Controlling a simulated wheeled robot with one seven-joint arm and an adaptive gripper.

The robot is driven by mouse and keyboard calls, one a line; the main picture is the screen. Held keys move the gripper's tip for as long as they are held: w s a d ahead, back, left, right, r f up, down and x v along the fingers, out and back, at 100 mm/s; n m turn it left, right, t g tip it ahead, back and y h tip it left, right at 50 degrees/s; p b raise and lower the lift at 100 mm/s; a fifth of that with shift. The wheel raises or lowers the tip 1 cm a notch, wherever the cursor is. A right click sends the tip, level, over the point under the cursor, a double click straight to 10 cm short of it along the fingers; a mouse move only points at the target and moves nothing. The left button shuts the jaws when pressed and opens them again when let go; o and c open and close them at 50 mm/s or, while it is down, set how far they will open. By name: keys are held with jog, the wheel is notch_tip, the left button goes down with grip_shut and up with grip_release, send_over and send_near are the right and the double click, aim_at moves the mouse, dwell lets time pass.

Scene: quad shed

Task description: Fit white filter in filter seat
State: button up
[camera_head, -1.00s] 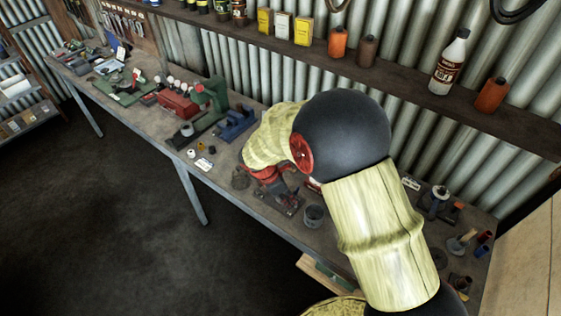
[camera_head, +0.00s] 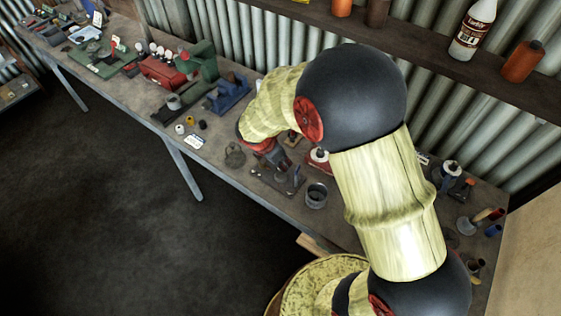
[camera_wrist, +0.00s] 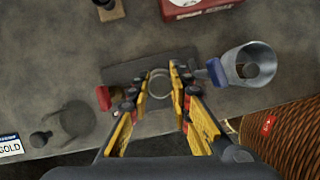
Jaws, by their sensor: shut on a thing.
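My gripper (camera_wrist: 160,84) is above the bench in the wrist view, its yellow fingers closed on a pale round ring, the white filter (camera_wrist: 159,75). I see the filter nearly end-on, its rim whitish and its middle grey. Below it lies a dark flat plate (camera_wrist: 122,75), which also shows in the head view (camera_head: 283,182). I take it for the filter seat's base. The filter and fingers cover its middle, so the seat opening and any contact cannot be made out. In the head view my wrist and arm hide the filter.
An open grey metal cup (camera_wrist: 262,52) stands right of the plate. A red box (camera_wrist: 197,7) lies beyond it. A dark round piece (camera_wrist: 77,119) and a "GOLD" label card (camera_wrist: 10,144) lie left. The workbench (camera_head: 222,176) is crowded towards the wall.

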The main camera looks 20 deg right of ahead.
jog(key=shift+s+f, duration=0.1)
jog(key=shift+f+b, duration=0.45)
notch_tip(320, 180, down, 3)
jog(key=b, duration=0.3)
jog(key=shift+r, duration=0.1)
jog(key=shift+p, duration=0.5)
dwell(0.6)
jog(key=shift+f, duration=0.55)
dwell(1.1)
jog(key=o, duration=1)
jog(key=shift+c, duration=0.2)
jog(key=shift+o, duration=0.6)
